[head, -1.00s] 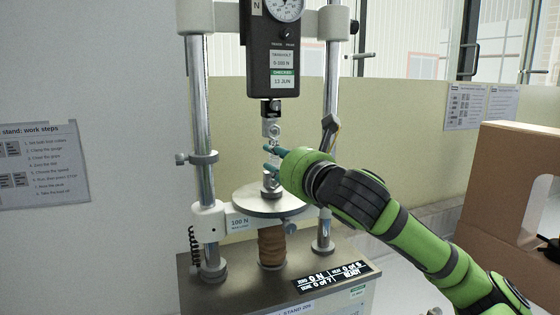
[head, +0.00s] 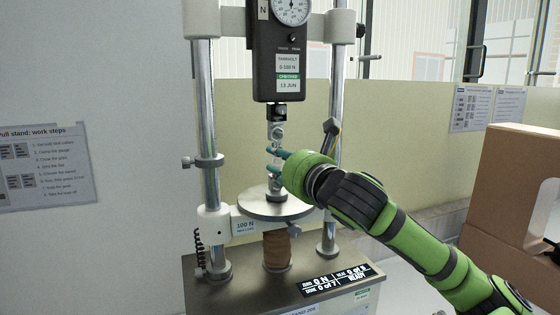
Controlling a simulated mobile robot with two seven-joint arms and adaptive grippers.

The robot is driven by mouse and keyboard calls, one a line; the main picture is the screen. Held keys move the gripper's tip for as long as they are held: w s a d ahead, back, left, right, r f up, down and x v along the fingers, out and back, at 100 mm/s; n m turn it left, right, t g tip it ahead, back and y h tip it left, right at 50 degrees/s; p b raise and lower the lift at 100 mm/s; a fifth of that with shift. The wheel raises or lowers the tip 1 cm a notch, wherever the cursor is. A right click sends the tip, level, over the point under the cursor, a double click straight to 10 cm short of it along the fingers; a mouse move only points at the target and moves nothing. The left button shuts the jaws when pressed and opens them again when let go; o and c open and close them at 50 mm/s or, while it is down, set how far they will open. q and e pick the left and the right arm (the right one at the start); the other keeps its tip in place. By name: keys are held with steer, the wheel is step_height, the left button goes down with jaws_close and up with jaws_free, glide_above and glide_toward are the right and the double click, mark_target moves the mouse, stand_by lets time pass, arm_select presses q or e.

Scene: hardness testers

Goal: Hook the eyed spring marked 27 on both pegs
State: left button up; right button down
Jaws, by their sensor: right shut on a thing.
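The pull stand has a black force gauge (head: 282,73) with an upper grip fitting (head: 279,132) hanging below it. A lower fitting (head: 275,190) stands on the round metal plate (head: 275,206). My right gripper (head: 273,159) is between the two fittings, its teal fingers shut on a small light piece, apparently the eyed spring (head: 276,149). The fingers hide most of it. The number, the eyes and the pegs are too small or covered to make out, so I cannot tell whether either eye is on a peg. My left gripper is out of view.
Two steel columns (head: 208,130) flank the fittings, with a clamp collar (head: 209,161) on the left one. A dark angled part (head: 331,130) is on the right column. A display (head: 342,278) sits on the base. A brown box (head: 515,180) stands at right.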

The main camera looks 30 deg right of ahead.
steer(key=c, duration=0.9)
jaws_free()
steer(key=shift+s, duration=0.1)
steer(key=shift+s+a, duration=0.2)
steer(key=shift+s, duration=1.6)
steer(key=shift+s+a, duration=0.15)
steer(key=shift+s, duration=1.65)
steer(key=shift+s, duration=0.1)
